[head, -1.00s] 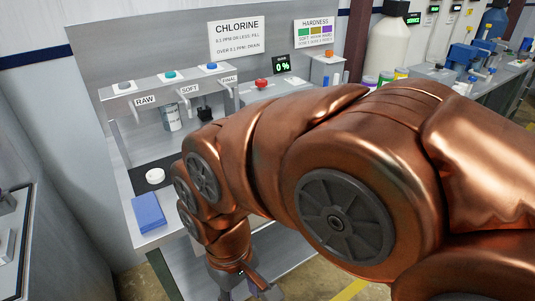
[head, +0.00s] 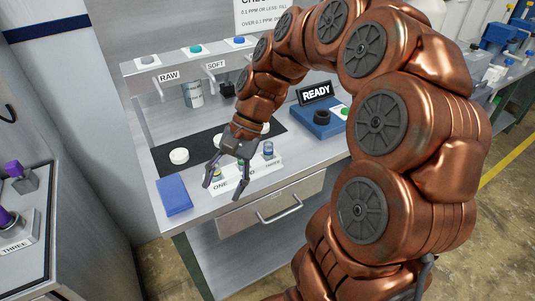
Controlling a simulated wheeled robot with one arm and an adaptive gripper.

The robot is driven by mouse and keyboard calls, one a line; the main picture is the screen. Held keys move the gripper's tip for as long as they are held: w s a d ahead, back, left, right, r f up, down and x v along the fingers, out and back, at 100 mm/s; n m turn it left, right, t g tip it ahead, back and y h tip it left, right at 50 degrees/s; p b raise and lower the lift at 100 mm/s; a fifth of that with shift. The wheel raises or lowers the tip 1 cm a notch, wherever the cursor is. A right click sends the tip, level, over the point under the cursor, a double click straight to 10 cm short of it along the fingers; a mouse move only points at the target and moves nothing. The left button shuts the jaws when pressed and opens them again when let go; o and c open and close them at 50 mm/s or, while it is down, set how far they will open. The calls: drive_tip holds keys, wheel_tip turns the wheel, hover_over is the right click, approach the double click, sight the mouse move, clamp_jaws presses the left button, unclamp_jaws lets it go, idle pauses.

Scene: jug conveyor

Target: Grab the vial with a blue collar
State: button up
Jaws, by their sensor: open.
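A white vial holder (head: 266,171) labelled ONE to THREE sits near the front of the steel counter. A vial with a blue collar (head: 268,149) stands at its right end, by the THREE label. Another small vial (head: 217,173) with a yellowish part stands at the ONE end, between my fingers in the picture. A greenish bit near the middle is mostly hidden by my gripper. My gripper (head: 222,188) is open and empty, pointing down over the left part of the holder, left of the blue-collared vial. I cannot tell its exact height.
A blue box (head: 174,194) lies at the front left corner, with a white cap (head: 179,156) on the black mat behind. A blue device (head: 316,124) with a READY sign stands right of the holder. Taps labelled RAW and SOFT line the back.

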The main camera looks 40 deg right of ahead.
drive_tip(key=w+d+m+t+y, duration=0.2)
drive_tip(key=w+d+m, duration=0.3)
drive_tip(key=w+d, duration=0.15)
drive_tip(key=m+t+y, duration=0.2)
drive_tip(key=m+t, duration=0.3)
drive_tip(key=m, duration=0.4)
approach(268, 153)
drive_tip(key=w+a, duration=0.1)
drive_tip(key=w, duration=0.2)
drive_tip(key=shift+s+a+p+x, duration=0.15)
drive_tip(key=shift+p+x, duration=0.7)
drive_tip(key=shift+x, duration=0.95)
drive_tip(key=shift+s+a+p+x, duration=0.15)
drive_tip(key=shift+p+x, duration=0.65)
drive_tip(key=shift+x, duration=0.95)
drive_tip(key=shift+d, duration=0.1)
drive_tip(key=c, duration=1.1)
drive_tip(key=shift+o, duration=0.2)
drive_tip(key=shift+r, duration=0.1)
